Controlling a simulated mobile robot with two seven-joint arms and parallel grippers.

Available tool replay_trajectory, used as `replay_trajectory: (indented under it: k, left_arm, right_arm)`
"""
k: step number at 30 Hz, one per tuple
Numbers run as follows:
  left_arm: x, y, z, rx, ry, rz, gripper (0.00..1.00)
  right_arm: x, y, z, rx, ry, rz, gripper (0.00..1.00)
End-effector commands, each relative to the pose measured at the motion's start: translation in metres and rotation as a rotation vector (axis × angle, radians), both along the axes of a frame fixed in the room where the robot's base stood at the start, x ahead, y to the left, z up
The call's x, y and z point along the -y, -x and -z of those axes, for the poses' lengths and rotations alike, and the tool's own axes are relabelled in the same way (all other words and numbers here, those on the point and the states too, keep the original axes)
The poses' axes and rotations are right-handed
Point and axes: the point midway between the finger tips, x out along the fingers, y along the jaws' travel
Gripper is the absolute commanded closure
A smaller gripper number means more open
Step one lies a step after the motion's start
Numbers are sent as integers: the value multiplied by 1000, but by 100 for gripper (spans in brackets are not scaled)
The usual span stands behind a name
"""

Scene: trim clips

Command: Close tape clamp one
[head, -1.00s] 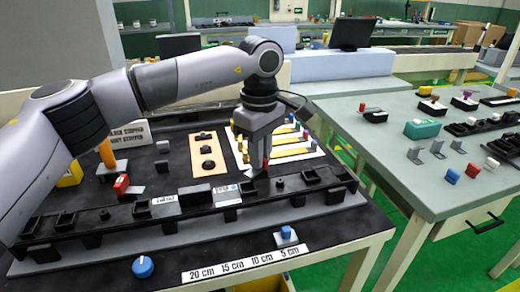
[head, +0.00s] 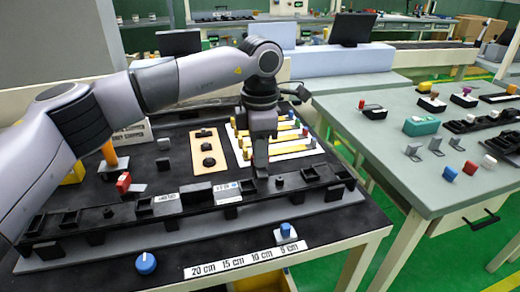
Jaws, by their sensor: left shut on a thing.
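My left gripper (head: 261,172) points straight down at the black rail (head: 120,222), right of its middle. Its fingers are close together, shut on a small part that they mostly hide. Beside it are a white label (head: 227,193) and black blocks on the rail. No part is clearly marked as tape clamp one, so I cannot tell which it is. Behind the gripper, yellow bars with coloured ends (head: 290,147) lie on white strips. My right gripper is not in view.
A blue knob (head: 146,263), a centimetre scale (head: 246,260) and a small blue-topped piece (head: 285,231) are at the front. A grey table (head: 385,165) stands to the right.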

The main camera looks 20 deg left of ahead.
Motion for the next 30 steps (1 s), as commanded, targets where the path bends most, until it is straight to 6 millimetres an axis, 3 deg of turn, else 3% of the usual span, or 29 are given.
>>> replay_trajectory:
  k: [9, 24, 25, 27, 30]
  left_arm:
    - [-1, -1, -1, 3, -1, -112, 100]
    - [-1, -1, -1, 3, -1, -131, 100]
    - [-1, -1, -1, 3, -1, -131, 82]
    - [-1, -1, -1, 3, -1, -131, 60]
    - [-1, 0, -1, 2, -1, -130, 60]
  right_arm:
    - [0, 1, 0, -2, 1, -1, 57]
    - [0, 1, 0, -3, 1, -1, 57]
    - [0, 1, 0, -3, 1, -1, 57]
    - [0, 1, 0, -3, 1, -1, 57]
    - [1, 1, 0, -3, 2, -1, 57]
